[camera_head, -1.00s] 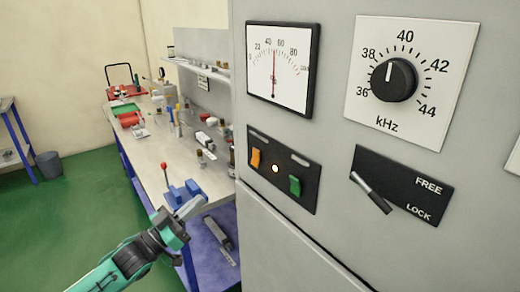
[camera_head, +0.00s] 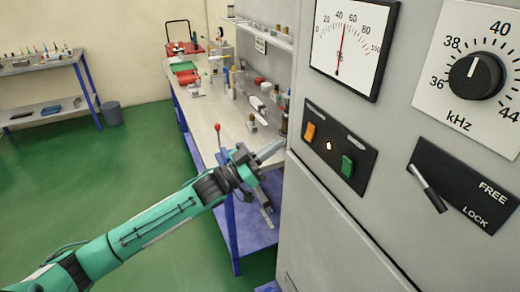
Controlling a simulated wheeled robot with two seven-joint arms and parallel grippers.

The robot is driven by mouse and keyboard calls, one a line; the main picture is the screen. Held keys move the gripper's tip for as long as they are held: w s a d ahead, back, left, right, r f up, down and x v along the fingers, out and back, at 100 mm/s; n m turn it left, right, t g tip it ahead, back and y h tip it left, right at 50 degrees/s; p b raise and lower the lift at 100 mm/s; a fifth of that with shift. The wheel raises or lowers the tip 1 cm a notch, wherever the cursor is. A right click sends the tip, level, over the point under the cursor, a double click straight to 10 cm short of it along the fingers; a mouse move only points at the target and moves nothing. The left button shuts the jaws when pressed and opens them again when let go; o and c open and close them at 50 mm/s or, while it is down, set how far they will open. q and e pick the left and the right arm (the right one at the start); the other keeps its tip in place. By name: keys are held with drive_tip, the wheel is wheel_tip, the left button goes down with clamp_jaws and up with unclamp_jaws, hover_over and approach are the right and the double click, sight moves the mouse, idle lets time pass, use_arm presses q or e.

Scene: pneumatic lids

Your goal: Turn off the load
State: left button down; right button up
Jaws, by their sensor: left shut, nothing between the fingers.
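A grey cabinet fills the right side of the head view. On it is a black switch plate (camera_head: 322,173) with an orange rocker (camera_head: 309,131), a small lit lamp (camera_head: 328,146) and a green rocker (camera_head: 347,166). To its right is a black FREE/LOCK plate (camera_head: 480,200) with a metal lever (camera_head: 426,189) tilted down to the right. My left gripper (camera_head: 271,150) is shut and empty, left of the switch plate and apart from the rockers. My right gripper is not in view.
A needle meter (camera_head: 352,40) and a kHz dial (camera_head: 475,77) are above the plates. A workbench (camera_head: 205,115) with tools and bottles stands behind my left arm. Another bench (camera_head: 45,65) and a bin (camera_head: 112,113) are at far left. Green floor between them is free.

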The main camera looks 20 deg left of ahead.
sight(308, 133)
use_arm(q)
drive_tip(key=w+d+p, duration=0.1)
drive_tip(key=w+d, duration=0.1)
drive_tip(key=w+d+r+p, duration=0.1)
drive_tip(key=w+d, duration=0.1)
drive_tip(key=shift+w+d+f+p, duration=0.4)
drive_tip(key=shift+d+p, duration=0.05)
drive_tip(key=shift+p, duration=0.05)
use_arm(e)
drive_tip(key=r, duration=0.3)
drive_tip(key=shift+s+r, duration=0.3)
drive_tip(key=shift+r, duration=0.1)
use_arm(q)
drive_tip(key=f+b, duration=0.1)
drive_tip(key=b, duration=0.1)
drive_tip(key=shift+w+d+b, duration=0.15)
drive_tip(key=shift+b, duration=0.2)
drive_tip(key=shift+w+r+t+h, duration=0.15)
drive_tip(key=shift+r+t+h, duration=0.15)
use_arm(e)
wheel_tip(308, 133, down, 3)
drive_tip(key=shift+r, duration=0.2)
